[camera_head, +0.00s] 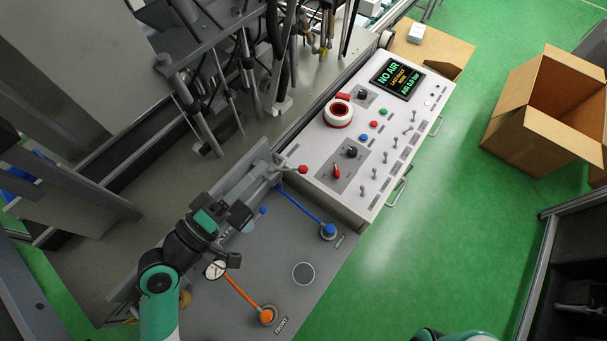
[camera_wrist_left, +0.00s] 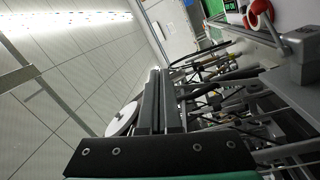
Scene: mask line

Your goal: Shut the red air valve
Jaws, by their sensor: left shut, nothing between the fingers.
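My right gripper is out of view; only a bit of my right arm shows at the bottom edge.
A white control panel (camera_head: 375,210) carries a screen (camera_head: 397,79) reading "NO AIR", a red-and-white ring (camera_head: 338,113) and several switches. Machine rods (camera_head: 205,115) stand behind.

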